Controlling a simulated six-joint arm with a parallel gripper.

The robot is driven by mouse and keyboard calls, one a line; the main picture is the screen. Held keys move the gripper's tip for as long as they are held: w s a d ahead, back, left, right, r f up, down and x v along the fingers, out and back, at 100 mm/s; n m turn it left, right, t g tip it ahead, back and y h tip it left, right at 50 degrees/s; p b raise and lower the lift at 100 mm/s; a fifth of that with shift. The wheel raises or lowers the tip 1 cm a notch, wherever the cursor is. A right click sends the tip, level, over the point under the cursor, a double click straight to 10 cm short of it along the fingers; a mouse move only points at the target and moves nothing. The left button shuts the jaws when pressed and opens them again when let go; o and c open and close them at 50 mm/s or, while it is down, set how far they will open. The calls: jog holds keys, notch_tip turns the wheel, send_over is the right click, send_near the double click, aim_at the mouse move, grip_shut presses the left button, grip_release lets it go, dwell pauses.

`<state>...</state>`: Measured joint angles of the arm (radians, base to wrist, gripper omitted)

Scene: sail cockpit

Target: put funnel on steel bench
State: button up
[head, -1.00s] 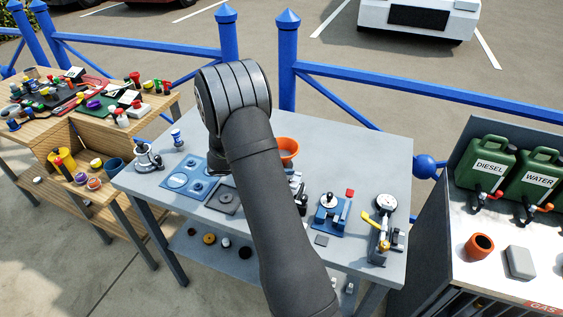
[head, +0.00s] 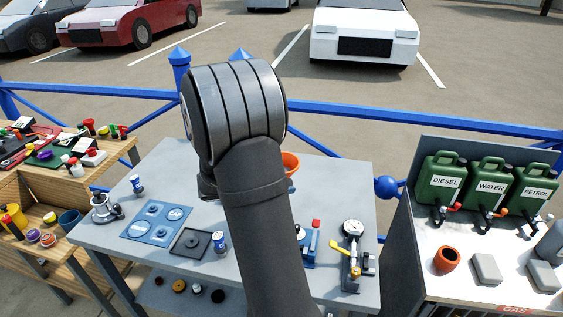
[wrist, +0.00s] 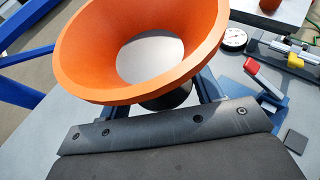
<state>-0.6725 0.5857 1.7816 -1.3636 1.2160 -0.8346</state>
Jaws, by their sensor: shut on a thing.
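The orange funnel (wrist: 85,65) is large in the wrist view, its wide mouth up and slightly tilted. My gripper (wrist: 168,98) is shut on its lower part; the fingertips are mostly hidden under the cone. In the head view, the funnel (head: 291,162) shows only as a sliver beside my arm, which hides the rest and my gripper. It is over the back of the grey steel bench (head: 95,235). I cannot tell how high above the top it is. The bench top also shows in the wrist view (wrist: 235,130).
On the bench are a blue plate (head: 157,222), a dark square plate (head: 190,244), a blue-white can (head: 221,243), a chrome piece (head: 105,208) and a dial gauge (head: 352,230). The bench's back right is clear. Blue railings (head: 440,122) run behind; green jerrycans (head: 440,178) stand right.

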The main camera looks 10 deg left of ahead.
jog(key=shift+w+d+r, duration=0.2)
jog(key=shift+w+d, duration=0.1)
jog(key=shift+d, duration=0.2)
jog(key=w+d+f+n+t+y, duration=0.2)
jog(key=w+d+n+y, duration=0.1)
jog(key=d, duration=0.4)
jog(key=w+d+f+n+t+y, duration=0.1)
jog(key=w+d+f+n+y, duration=0.15)
jog(key=d, duration=0.55)
jog(key=w+a+r+n+t+y, duration=0.1)
jog(key=a+r+n+y, duration=0.1)
jog(key=a, duration=0.6)
jog(key=w+a+r+n+y, duration=0.1)
jog(key=a+r+y, duration=0.1)
jog(key=a, duration=0.5)
jog(key=shift+n, duration=0.25)
jog(key=a+f, duration=0.2)
jog(key=a, duration=0.1)
jog(key=w+a+f, duration=0.1)
jog(key=a+f, duration=0.1)
jog(key=a, duration=0.2)
jog(key=a+f, duration=0.2)
jog(key=a, duration=0.2)
jog(key=shift+w, duration=0.15)
jog(key=shift+a+f, duration=0.3)
jog(key=shift+a, duration=0.15)
jog(key=shift+f, duration=1.9)
jog(key=shift+f, duration=0.1)
